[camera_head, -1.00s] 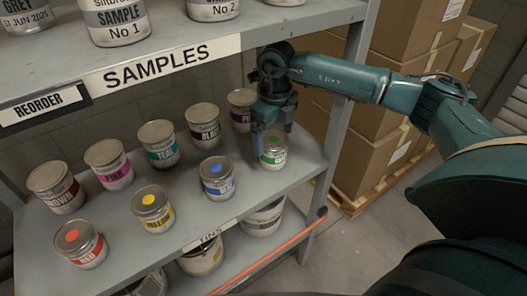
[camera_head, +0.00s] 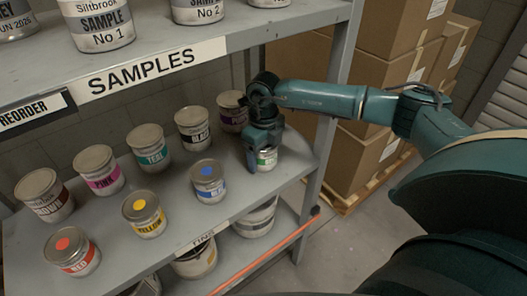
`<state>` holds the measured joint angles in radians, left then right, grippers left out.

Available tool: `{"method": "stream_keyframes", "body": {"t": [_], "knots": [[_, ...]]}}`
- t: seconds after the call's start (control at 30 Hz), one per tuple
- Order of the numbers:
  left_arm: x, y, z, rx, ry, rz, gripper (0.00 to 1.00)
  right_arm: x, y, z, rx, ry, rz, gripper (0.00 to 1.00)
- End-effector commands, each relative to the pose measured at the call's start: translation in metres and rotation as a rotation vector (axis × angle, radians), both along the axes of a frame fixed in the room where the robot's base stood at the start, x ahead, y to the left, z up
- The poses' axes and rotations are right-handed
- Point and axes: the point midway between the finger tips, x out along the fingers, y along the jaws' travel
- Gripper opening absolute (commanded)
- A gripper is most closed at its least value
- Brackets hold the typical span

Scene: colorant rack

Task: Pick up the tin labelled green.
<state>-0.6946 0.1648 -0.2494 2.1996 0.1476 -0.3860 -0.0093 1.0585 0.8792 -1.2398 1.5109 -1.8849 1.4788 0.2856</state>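The green tin (camera_head: 267,161) stands on the middle shelf near its right end, with a white lower part and a green label band. My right gripper (camera_head: 265,152) is down over it from above. One finger is in front of the tin's left side and hides part of it. The tin's lid is mostly hidden by the gripper. I cannot tell whether the fingers are closed on the tin or just around it. The tin appears to rest on the shelf. My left gripper is not in view.
The blue tin (camera_head: 208,182) is left of the green one; the purple (camera_head: 232,112) and black (camera_head: 193,128) tins stand behind. Teal, pink, brown, yellow and red tins stand farther left. The upper shelf (camera_head: 230,38) hangs above; a shelf post (camera_head: 335,100) is at right.

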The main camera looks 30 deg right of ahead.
Motion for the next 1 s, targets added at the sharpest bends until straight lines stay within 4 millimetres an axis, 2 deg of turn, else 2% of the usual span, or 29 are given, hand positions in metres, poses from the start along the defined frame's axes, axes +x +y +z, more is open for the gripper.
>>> {"method": "stream_keyframes", "body": {"t": [0.07,0.4,0.77,1.0], "knots": [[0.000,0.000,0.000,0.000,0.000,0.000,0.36,0.000,0.000,0.000,0.000,0.000,0.000,0.67],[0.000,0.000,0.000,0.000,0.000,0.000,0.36,0.000,0.000,0.000,0.000,-0.001,0.000,0.39],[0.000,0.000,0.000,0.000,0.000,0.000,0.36,0.001,0.000,0.006,0.001,-0.004,0.000,0.39],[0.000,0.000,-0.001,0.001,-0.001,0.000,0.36,0.001,0.000,0.035,0.002,-0.006,0.001,0.39]]}}
